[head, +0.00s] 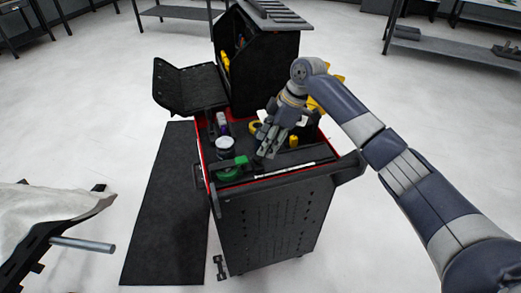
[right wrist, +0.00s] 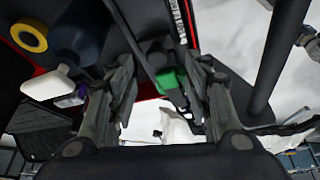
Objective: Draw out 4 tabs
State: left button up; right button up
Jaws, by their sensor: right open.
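My right gripper (head: 266,148) is over the top of the black and red tool cart (head: 265,213), pointing down. In the right wrist view its two fingers (right wrist: 164,100) stand apart with nothing held between them. A green item (head: 232,169) lies at the cart's near left corner, left of the gripper. A green item also shows beyond the fingers in the right wrist view (right wrist: 166,81). I cannot make out any tabs for certain. My left gripper does not show.
A white-lidded jar (head: 225,145), a yellow roll (head: 256,128) and a thin ruler-like strip (head: 292,170) are on the cart top. A dark mat (head: 165,220) lies left of the cart. A white-covered panel on a black frame (head: 45,215) stands at lower left.

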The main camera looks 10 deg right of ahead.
aim_at(257, 161)
jog(key=x, duration=0.3)
jog(key=shift+w+a+f, duration=0.1)
jog(key=shift+w+f, duration=0.1)
jog(key=shift+f, duration=0.05)
jog(key=shift+x, duration=0.9)
jog(key=shift+f, duration=0.1)
grip_shut()
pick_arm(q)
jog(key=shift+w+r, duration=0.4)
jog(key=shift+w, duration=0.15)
